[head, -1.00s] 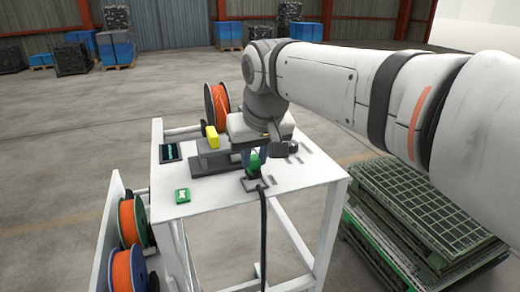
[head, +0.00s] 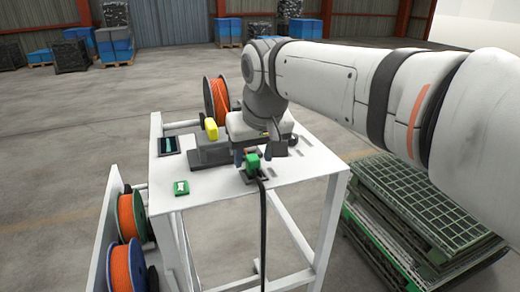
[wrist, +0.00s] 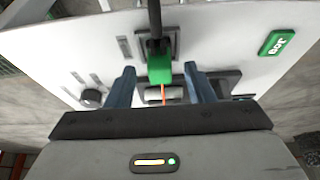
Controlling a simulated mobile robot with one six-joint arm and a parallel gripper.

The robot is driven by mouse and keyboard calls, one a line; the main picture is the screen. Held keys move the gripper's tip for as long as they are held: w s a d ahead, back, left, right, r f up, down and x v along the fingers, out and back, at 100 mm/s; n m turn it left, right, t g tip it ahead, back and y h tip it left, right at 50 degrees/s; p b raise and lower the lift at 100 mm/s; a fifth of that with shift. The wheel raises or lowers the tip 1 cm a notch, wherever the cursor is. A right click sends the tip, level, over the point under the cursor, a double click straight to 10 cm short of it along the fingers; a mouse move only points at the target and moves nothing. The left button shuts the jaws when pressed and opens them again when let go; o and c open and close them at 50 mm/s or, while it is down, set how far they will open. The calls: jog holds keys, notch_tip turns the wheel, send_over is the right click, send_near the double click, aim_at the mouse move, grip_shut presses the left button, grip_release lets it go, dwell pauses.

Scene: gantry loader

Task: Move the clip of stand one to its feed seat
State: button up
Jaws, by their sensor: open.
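A green clip (head: 253,162) sits at the front of the white table, with a black cable hanging from it over the front edge. In the wrist view the clip (wrist: 159,70) lies between my two blue-grey fingers, with a gap on each side. A thin orange strand runs from it. My gripper (wrist: 158,82) is open around the clip, not closed on it. A dark plate (wrist: 148,46) lies at the clip's cable end. I cannot tell which slot is the feed seat.
The white table (head: 215,197) also carries a green tag (head: 181,187), a dark screen (head: 169,146), a yellow block (head: 211,129) and an orange spool (head: 217,101). More spools (head: 126,266) hang at the left. Green grates (head: 425,205) are stacked at right.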

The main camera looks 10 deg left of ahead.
jog(key=v, duration=0.7)
jog(key=shift+s+r+b, duration=0.15)
jog(key=shift+r+b, duration=0.15)
jog(key=shift+r, duration=0.05)
jog(key=shift+d, duration=0.15)
jog(key=s+d+f+m+h, duration=0.1)
jog(key=s+d+f+m, duration=0.15)
jog(key=d+f, duration=0.95)
jog(key=s+d+f+m, duration=0.2)
jog(key=s+d+f, duration=0.2)
jog(key=d+f, duration=0.1)
jog(key=s+d+f+m+h, duration=0.1)
jog(key=s+d+f, duration=0.3)
jog(key=d+f, duration=0.2)
jog(key=shift+s+d+f+m+g, duration=0.2)
jog(key=shift+d+f+m+g, duration=0.15)
jog(key=shift+d, duration=0.7)
